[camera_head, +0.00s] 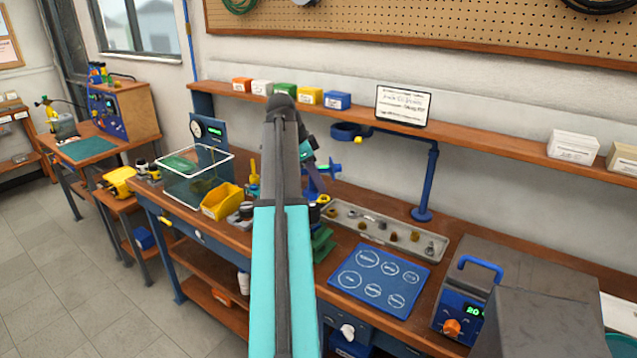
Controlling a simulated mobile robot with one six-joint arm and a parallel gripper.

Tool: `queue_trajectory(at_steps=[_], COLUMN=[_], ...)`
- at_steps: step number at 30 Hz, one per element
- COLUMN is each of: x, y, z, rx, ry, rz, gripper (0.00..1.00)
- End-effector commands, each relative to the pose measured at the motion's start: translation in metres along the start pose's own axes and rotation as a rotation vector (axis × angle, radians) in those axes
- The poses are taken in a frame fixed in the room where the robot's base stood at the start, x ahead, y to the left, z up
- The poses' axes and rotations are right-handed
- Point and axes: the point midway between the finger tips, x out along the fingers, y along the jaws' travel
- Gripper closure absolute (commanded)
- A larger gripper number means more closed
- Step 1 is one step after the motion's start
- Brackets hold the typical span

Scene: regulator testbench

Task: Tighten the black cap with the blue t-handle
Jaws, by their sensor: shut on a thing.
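My teal and grey arm rises through the middle of the camera_head view and bends down behind itself over the workbench. My gripper (321,182) is small and partly hidden behind the arm, low over the bench. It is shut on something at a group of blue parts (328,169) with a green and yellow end. I cannot make out whether the held part is the blue t-handle. I cannot pick out the black cap; that spot is small and partly covered by the arm.
A grey tray (440,234) of small fittings and a blue mat (352,292) with white circles lie to the right. A blue stand (432,180) rises behind the tray. A yellow bin (222,202) and a clear box (172,185) stand left. A shelf (480,130) runs above.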

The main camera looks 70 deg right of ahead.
Motion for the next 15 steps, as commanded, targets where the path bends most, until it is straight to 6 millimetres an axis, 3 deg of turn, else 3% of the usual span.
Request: queue_trajectory(at_steps=[15], x=[-0.0048], y=[-0.0002], z=[-0.0023], rx=[0.001], ry=[0.001], rz=[-0.001], gripper=[1.0])
